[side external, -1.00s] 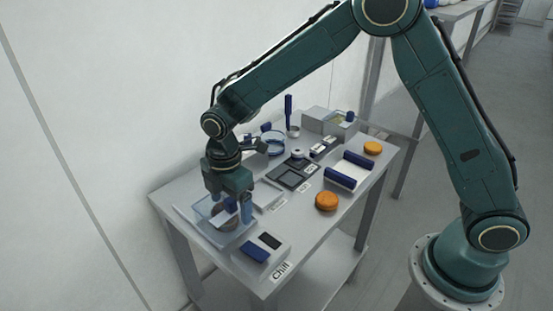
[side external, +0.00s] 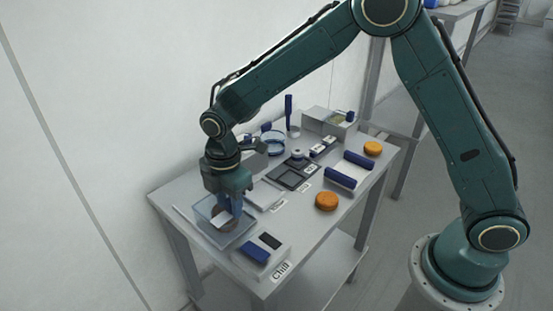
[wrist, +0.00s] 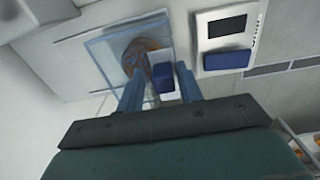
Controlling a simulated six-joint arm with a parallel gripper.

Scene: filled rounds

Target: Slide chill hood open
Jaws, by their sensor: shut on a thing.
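The chill hood (side external: 206,212) is a clear, bluish box at the near left end of the table. It also shows in the wrist view (wrist: 100,48), with a brown round (wrist: 138,56) visible through it. A blue handle block (wrist: 163,76) on a pale plate lies at the hood's right side. My gripper (side external: 229,207) points down over the hood. In the wrist view its two blue fingers (wrist: 158,88) stand either side of the handle, shut on it. The fingers hide part of the hood in the side view.
The white control box (side external: 262,249) labelled Chill stands close to the hood, with a dark panel and blue bar. The wall is close behind.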

